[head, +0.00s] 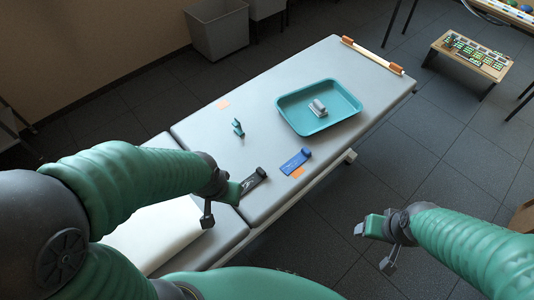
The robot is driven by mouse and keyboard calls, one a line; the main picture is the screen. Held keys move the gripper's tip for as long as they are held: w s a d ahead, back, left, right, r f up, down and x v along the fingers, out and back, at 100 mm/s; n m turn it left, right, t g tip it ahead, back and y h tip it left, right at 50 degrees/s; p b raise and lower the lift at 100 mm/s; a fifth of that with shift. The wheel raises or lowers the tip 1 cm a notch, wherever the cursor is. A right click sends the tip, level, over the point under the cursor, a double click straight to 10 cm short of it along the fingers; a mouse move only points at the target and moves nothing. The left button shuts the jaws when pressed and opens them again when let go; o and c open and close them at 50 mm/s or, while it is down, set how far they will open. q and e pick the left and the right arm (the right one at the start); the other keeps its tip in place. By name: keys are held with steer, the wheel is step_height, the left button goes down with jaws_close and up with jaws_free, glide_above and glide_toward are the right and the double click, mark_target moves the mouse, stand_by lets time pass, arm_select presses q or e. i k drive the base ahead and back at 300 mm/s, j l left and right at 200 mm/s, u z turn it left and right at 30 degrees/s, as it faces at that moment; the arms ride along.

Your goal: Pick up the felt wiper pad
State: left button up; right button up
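I cannot tell for certain which small item is the felt wiper pad. A small grey-white block (318,107) lies in the teal tray (345,91). A blue flat piece with a dark end (296,161) and a dark flat piece (253,181) lie on the grey padded bed. A small green item (238,128) stands farther left. My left gripper (219,203) is open and empty over the near part of the bed, close to the dark piece. My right gripper (377,245) is open and empty, off the bed's right side above the floor.
Grey bins (219,30) stand behind; a low wooden bench (470,58) is at far right.

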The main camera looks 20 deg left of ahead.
mark_target(317, 108)
steer(key=i+l+u, duration=0.1)
steer(key=i+l, duration=0.25)
steer(key=i+l+u, duration=0.15)
steer(key=i+l, duration=0.15)
steer(key=i+l+u, duration=0.1)
steer(key=i+l, duration=0.2)
steer(key=i+l+u, duration=0.1)
steer(key=i+l, duration=0.2)
steer(key=l, duration=0.25)
steer(key=i+l+u, duration=0.15)
steer(key=l, duration=0.3)
steer(key=i+l+u, duration=0.1)
steer(key=i+l, duration=0.25)
steer(key=i+l+u, duration=0.1)
steer(key=i+l, duration=0.15)
steer(key=l, duration=0.35)
steer(key=i+l+u, duration=0.1)
steer(key=l, duration=0.4)
steer(key=i, duration=0.1)
